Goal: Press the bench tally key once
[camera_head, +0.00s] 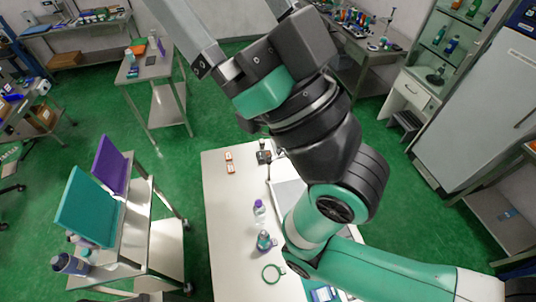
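My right arm comes in from the lower right and crosses the middle of the view. My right gripper (232,22) is at the top, high above the floor, its grey fingers spread apart and nothing visible between them. Their tips are cut off by the top edge. A small dark device (263,155) stands at the far end of the white bench (222,215), just left of my arm. It may be the tally key, but it is too small to tell. My arm hides the bench's right side. My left gripper is out of view.
On the bench are two small orange-and-white items (229,162), a purple-capped bottle (260,211), a dark-capped bottle (264,241), a green ring (272,273) and a pale tray (288,198). The bench's left side is mostly clear. A cart with teal (88,206) and purple (110,165) panels stands left.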

